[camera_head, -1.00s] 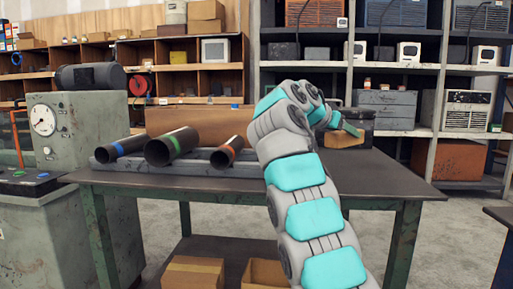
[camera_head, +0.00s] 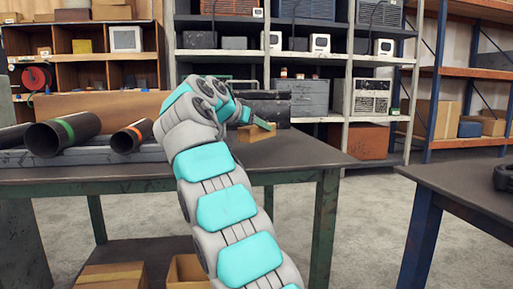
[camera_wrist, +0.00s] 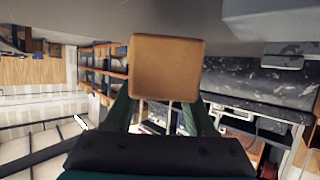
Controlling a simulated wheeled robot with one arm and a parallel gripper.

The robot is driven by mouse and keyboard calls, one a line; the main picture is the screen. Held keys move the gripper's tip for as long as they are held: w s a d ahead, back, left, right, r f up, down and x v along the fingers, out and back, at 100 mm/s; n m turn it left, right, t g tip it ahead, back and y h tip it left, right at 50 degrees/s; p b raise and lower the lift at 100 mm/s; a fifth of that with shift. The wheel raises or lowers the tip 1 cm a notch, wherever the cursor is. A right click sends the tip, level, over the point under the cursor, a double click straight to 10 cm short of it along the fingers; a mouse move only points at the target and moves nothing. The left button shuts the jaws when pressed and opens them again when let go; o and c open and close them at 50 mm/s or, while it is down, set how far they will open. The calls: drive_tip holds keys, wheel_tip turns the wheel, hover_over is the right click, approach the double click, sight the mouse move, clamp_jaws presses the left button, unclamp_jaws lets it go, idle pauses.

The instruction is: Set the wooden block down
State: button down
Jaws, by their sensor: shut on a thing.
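The wooden block (camera_wrist: 166,68) is a plain light-brown cube, held between the dark green fingers of my gripper (camera_wrist: 165,106) in the wrist view. In the head view, a small part of the block (camera_head: 252,134) shows beside my gripper (camera_head: 263,125), near the back right of the dark-topped table (camera_head: 310,160). My arm hides part of the table. I cannot tell whether the block touches the tabletop.
Dark pipes with a green band (camera_head: 62,132) and an orange band (camera_head: 131,136) lie on a grey rack at the left. A second dark table (camera_head: 460,185) stands at the right, across open floor. Shelves line the back.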

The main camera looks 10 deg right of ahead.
sight(244, 131)
drive_tip(key=shift+f+b, duration=0.95)
drive_tip(key=shift+f, duration=0.85)
drive_tip(key=shift+f, duration=0.15)
drive_tip(key=shift+c, duration=1.1)
unclamp_jaws()
drive_tip(key=shift+s+a+r, duration=0.1)
drive_tip(key=shift+r, duration=0.15)
drive_tip(key=v, duration=1.1)
drive_tip(key=shift+s+a+r+p, duration=0.15)
drive_tip(key=shift+s+a+p, duration=0.05)
drive_tip(key=shift+a+p, duration=0.1)
drive_tip(key=shift+d, duration=0.1)
